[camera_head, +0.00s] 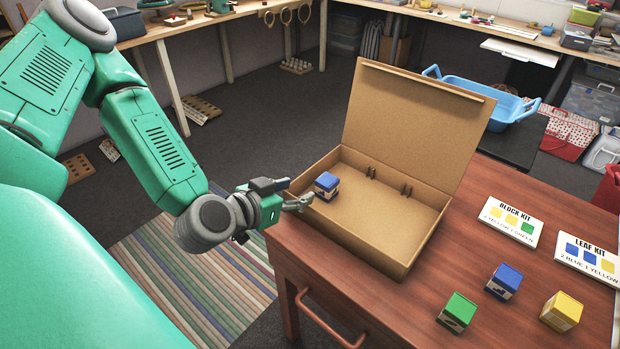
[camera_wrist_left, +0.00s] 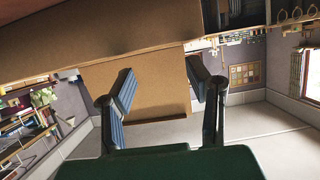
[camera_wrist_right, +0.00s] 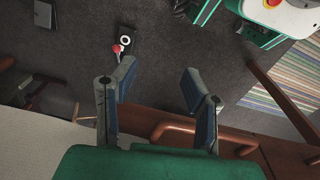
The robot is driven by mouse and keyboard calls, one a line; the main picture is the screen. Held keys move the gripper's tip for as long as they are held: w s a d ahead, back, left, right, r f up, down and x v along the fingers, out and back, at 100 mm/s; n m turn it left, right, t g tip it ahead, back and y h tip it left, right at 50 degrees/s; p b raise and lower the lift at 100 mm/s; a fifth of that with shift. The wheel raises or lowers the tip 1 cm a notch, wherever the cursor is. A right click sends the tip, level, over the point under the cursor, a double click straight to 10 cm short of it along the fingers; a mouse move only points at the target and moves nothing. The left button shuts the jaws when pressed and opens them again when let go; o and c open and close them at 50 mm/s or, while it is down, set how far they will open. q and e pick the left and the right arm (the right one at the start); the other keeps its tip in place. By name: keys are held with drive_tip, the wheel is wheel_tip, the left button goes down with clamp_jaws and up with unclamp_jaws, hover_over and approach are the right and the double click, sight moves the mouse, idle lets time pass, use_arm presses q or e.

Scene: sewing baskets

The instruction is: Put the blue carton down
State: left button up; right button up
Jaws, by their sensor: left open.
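A small blue carton (camera_head: 327,186) with a pale printed side sits inside the open cardboard box (camera_head: 402,257), near its left corner. My left gripper (camera_head: 287,194) is just left of the carton at the box's left edge, open and apart from it. In the left wrist view the left gripper's fingers (camera_wrist_left: 160,75) are spread with nothing between them, and the brown cardboard (camera_wrist_left: 150,92) shows behind. The carton does not show there. My right gripper (camera_wrist_right: 157,75) shows only in the right wrist view, open and empty above the floor.
A second blue carton (camera_head: 504,282), a green carton (camera_head: 457,313) and a yellow carton (camera_head: 561,311) stand on the wooden table (camera_head: 400,319). The block kit card (camera_head: 511,220) and leaf kit card (camera_head: 590,257) lie behind them. The box lid (camera_head: 416,120) stands raised.

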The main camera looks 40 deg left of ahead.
use_arm(q)
drive_tip(key=shift+p+v, duration=1.15)
drive_tip(key=shift+p, duration=0.05)
drive_tip(key=shift+w+r, duration=0.1)
drive_tip(key=shift+d, duration=0.15)
